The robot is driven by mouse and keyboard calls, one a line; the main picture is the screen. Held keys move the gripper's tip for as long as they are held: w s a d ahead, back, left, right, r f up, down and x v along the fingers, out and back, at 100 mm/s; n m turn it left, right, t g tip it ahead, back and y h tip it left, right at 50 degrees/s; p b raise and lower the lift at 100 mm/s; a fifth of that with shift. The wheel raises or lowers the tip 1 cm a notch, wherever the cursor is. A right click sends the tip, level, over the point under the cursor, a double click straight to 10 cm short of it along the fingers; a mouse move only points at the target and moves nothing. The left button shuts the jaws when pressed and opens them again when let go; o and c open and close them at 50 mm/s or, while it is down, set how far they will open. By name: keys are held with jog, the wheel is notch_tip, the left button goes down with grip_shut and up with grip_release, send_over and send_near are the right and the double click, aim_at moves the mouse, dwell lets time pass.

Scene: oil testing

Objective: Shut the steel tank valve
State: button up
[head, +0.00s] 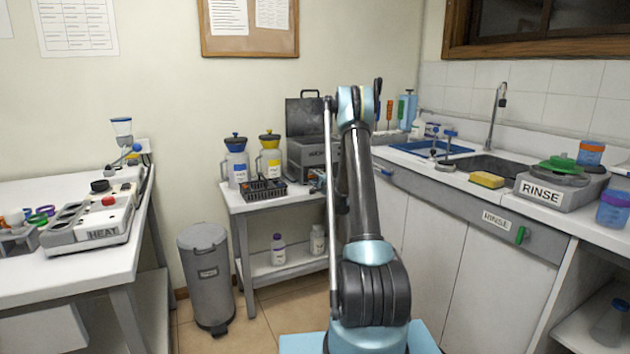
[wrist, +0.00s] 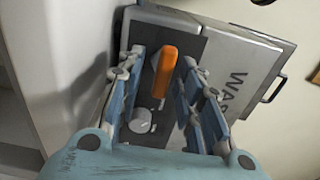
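My gripper (wrist: 163,66) is open, with one finger on each side of the orange handle. Gaps show between the handle and both fingers. In the head view the tank (head: 308,152) stands on a small white table with its dark lid raised. My arm hides its right part and the handle there.
A white knob (wrist: 140,122) sits on the panel below the handle. A black rack (head: 264,190) and two jugs, blue-labelled (head: 237,163) and yellow-labelled (head: 269,158), stand left of the tank. The sink counter (head: 430,178) is close on the right. A grey bin (head: 207,280) stands on the floor.

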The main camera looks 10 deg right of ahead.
jog(key=v, duration=1.1)
jog(key=shift+w, duration=0.1)
jog(key=s+a+r+n+g+y, duration=0.2)
jog(key=s+a+r+n+g, duration=0.25)
jog(key=s+a+r, duration=0.4)
jog(key=s+a+r+n+g, duration=0.1)
jog(key=s+a+n+g, duration=0.15)
jog(key=s, duration=0.45)
jog(key=s+a+r+n+g, duration=0.1)
jog(key=s+n, duration=0.2)
jog(key=s, duration=0.4)
jog(key=s+d+f+n+g+h, duration=0.1)
jog(key=s+d+f+g+h, duration=0.1)
jog(key=s, duration=1.1)
jog(key=s+d+f+n+g+h, duration=0.2)
jog(key=s+f, duration=0.3)
jog(key=s, duration=0.8)
jog(key=s+d+f+n+g+h, duration=0.1)
jog(key=s+d+f+g+h, duration=0.2)
jog(key=s, duration=1)
jog(key=shift+d+f+n+h, duration=0.2)
jog(key=shift+d+n+h, duration=0.15)
jog(key=shift+d, duration=0.45)
